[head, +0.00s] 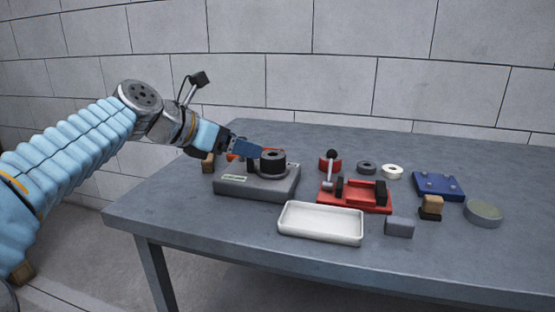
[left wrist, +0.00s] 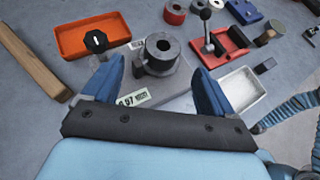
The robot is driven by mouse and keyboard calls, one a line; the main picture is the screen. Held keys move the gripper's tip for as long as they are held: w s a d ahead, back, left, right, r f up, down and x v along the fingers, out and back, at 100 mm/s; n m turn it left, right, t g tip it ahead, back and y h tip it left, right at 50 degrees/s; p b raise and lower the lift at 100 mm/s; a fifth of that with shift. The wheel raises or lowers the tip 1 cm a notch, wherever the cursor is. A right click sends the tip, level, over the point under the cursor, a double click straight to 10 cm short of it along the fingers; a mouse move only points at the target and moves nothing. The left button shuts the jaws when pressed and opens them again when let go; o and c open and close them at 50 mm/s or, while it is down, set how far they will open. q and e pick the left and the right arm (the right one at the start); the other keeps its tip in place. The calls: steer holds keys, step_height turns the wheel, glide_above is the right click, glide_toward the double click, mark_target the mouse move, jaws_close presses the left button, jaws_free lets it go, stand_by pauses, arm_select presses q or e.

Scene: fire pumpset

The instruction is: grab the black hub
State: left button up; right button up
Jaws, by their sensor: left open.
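The black hub (head: 272,160) is a dark ring-shaped part with a central hole. It stands upright on a grey base block (head: 245,187) with a label on its front. In the left wrist view, the hub (left wrist: 162,50) lies ahead of the spread fingers, roughly centred between them. My left gripper (head: 248,147) is open and empty, just left of the hub in the head view. The open fingers also show in the left wrist view (left wrist: 157,66); contact with the hub cannot be made out. My right gripper is not clearly seen.
A white tray (head: 321,236) and a red fixture with an upright lever (head: 355,208) stand right of the base. An orange tray (left wrist: 82,40) with a black knob (left wrist: 97,41) is beside the hub. Rings, a blue block (head: 438,185) and a grey block (head: 399,227) lie further right.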

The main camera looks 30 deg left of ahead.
mark_target(273, 154)
arm_select(q)
steer(key=x, duration=0.4)
steer(key=shift+w+d+f, duration=0.15)
steer(key=shift+w+f, duration=0.05)
steer(key=shift+w, duration=0.1)
steer(key=shift+b+x, duration=0.35)
steer(key=shift+x, duration=2.45)
steer(key=shift+s+d+r, duration=0.1)
steer(key=shift+d, duration=0.1)
steer(key=c, duration=1.5)
